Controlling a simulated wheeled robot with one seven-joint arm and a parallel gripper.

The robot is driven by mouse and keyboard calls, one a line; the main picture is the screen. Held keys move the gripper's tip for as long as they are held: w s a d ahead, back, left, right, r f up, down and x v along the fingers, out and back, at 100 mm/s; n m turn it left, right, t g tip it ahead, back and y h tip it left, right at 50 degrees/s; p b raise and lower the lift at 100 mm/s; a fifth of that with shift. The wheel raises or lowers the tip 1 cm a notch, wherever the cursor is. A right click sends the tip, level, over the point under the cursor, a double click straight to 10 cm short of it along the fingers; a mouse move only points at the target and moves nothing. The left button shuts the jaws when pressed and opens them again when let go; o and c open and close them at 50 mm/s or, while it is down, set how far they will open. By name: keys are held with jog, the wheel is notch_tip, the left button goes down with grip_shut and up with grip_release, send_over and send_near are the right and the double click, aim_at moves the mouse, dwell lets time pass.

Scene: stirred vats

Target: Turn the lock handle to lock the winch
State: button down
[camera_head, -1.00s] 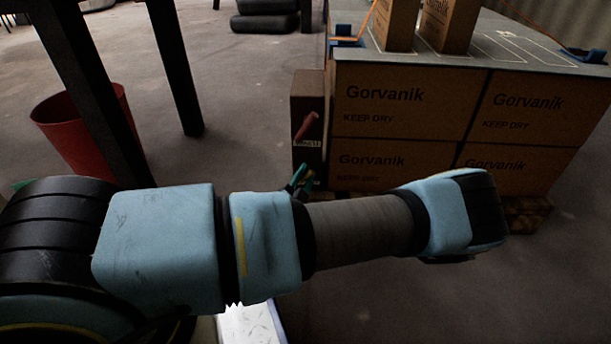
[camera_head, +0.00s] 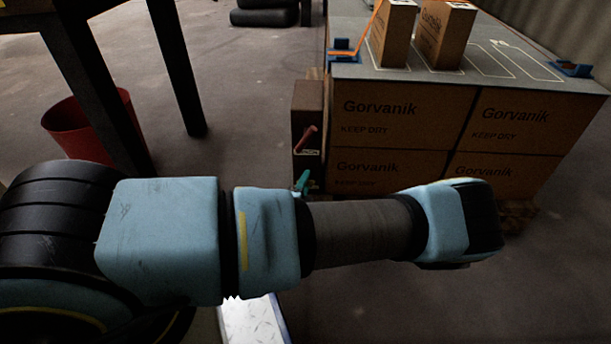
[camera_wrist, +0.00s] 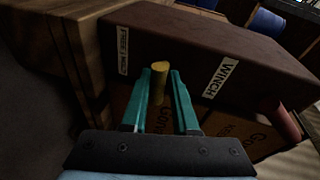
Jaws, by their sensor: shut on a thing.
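The winch box (camera_wrist: 190,50) is dark brown and carries a WINCH label (camera_wrist: 221,77) and a second, smaller label by its left end that seems to read FREE and LOCK. A yellow rod-like handle (camera_wrist: 158,88) sticks out near that smaller label. My gripper (camera_wrist: 160,73) has its green fingers on either side of this handle and is shut on it. In the head view the box (camera_head: 307,105) stands at the left side of the carton stack, with my gripper (camera_head: 303,182) at its lower front. The yellow handle is hidden there.
A red handle (camera_head: 305,139) sticks out of the box; it also shows at the right of the wrist view (camera_wrist: 287,122). Stacked Gorvanik cartons (camera_head: 400,125) stand just right. A red bin (camera_head: 80,128) and dark table legs (camera_head: 180,75) are at left. Open floor lies between.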

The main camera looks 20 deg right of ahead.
jog(key=m+y+p, duration=0.1)
jog(key=m, duration=0.2)
jog(key=shift+s+d+m, duration=0.1)
jog(key=shift+m, duration=0.2)
jog(key=m+y+b, duration=0.1)
jog(key=m+y, duration=0.1)
jog(key=m, duration=0.2)
jog(key=shift+f+t, duration=0.1)
jog(key=shift+t, duration=0.2)
dwell(0.4)
jog(key=c, duration=0.7)
grip_release()
jog(key=p+v, duration=0.2)
jog(key=v, duration=0.8)
jog(key=shift+s+p, duration=0.35)
